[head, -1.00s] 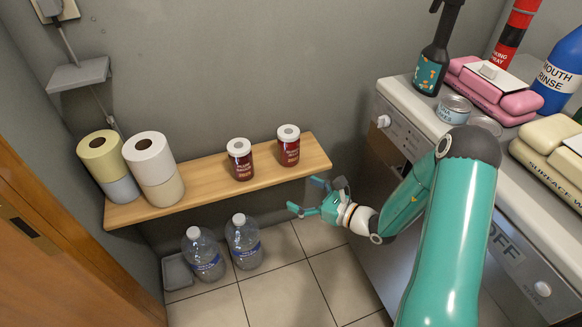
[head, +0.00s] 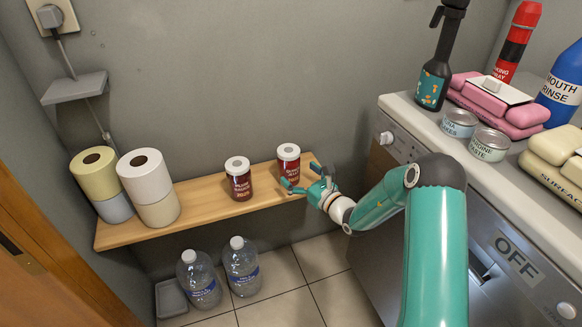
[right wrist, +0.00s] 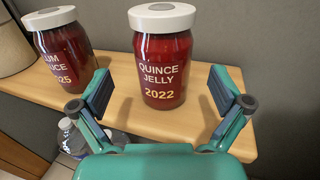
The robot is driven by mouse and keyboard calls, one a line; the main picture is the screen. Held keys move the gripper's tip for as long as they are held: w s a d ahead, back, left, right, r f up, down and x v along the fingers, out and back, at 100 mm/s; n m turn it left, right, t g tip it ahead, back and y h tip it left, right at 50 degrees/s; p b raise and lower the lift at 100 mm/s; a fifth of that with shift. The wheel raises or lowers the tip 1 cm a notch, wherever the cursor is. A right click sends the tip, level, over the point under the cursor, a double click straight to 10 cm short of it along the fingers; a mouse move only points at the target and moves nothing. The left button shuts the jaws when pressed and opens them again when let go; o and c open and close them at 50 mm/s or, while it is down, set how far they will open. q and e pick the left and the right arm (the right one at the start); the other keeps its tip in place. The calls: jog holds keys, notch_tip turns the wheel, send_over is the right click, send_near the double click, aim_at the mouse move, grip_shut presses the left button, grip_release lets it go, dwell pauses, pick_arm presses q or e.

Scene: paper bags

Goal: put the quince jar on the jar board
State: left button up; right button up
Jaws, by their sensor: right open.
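The quince jar (head: 289,158), dark red with a white lid, stands upright near the right end of the wooden shelf (head: 212,207). In the right wrist view the quince jar (right wrist: 163,72) reads "QUINCE JELLY 2022". My right gripper (head: 301,177) is open at the shelf's right end, close to this jar. In the right wrist view its fingers (right wrist: 161,97) are spread on either side of the jar's lower part, with gaps; the jar seems just beyond the tips. My left gripper is not in view. I see no board marked as the jar board apart from this shelf.
A similar plum sauce jar (head: 238,180) stands left of the quince jar. Toilet rolls (head: 148,178) fill the shelf's left end. Water bottles (head: 241,268) stand on the floor below.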

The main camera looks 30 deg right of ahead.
aim_at(296, 172)
jog(key=w, duration=0.2)
jog(key=w+b, duration=0.1)
jog(key=w, duration=0.1)
jog(key=shift+w+f, duration=0.1)
jog(key=shift+f, duration=0.25)
jog(key=shift+w+r, duration=0.1)
jog(key=shift+w, duration=0.4)
jog(key=c, duration=1.8)
jog(key=shift+r, duration=0.1)
jog(key=shift+c, duration=0.2)
